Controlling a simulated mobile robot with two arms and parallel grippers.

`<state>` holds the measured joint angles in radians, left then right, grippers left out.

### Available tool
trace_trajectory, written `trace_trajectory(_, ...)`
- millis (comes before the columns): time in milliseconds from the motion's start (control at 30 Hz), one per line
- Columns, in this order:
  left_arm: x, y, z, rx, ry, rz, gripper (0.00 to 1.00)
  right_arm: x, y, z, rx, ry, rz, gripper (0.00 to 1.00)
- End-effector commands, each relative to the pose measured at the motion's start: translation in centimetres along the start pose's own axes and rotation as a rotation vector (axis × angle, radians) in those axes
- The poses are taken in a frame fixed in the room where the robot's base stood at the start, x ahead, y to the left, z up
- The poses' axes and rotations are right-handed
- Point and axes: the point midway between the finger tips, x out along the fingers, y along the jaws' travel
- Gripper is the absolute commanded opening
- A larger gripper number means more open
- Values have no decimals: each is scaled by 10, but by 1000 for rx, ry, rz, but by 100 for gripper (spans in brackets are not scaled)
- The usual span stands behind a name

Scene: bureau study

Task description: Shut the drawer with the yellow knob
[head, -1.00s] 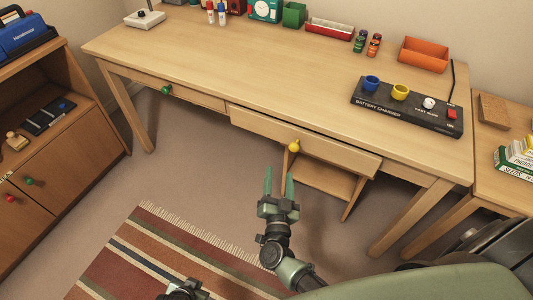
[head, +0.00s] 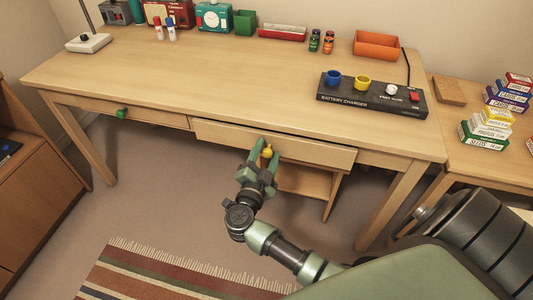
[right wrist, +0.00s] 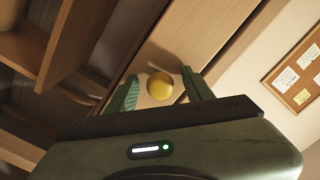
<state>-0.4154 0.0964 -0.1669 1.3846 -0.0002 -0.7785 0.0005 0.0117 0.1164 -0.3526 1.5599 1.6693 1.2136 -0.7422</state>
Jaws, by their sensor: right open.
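The wooden drawer (head: 318,150) with the yellow knob (head: 267,151) is under the desk, right of the middle. Its front stands out a little from the desk, so it looks slightly open. My right gripper (head: 266,147) is open in front of the drawer, with one finger on each side of the knob. In the right wrist view the knob (right wrist: 160,86) sits between the two open fingers (right wrist: 160,76), close to the drawer front (right wrist: 185,45). I cannot tell whether the fingers touch it. My left gripper is not in view.
A second drawer with a green knob (head: 122,112) is at the left of the desk (head: 230,75). A battery charger (head: 370,97) and an orange tray (head: 377,46) stand on top. A striped rug (head: 160,275) lies on the floor, which is clear before the desk.

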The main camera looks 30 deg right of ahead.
Motion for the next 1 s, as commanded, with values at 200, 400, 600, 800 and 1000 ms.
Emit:
trace_trajectory(200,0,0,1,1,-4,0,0,2,0,0,-1,-1,0,52)
trace_trajectory(400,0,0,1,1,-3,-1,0,1,0,0,-1,-1,0,10)
trace_trajectory(600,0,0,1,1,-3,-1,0,1,0,0,-1,-1,0,0)
trace_trajectory(800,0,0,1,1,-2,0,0,1,0,0,-1,-1,0,0)
trace_trajectory(1000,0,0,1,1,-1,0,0,1,1,0,-1,-1,1,0)
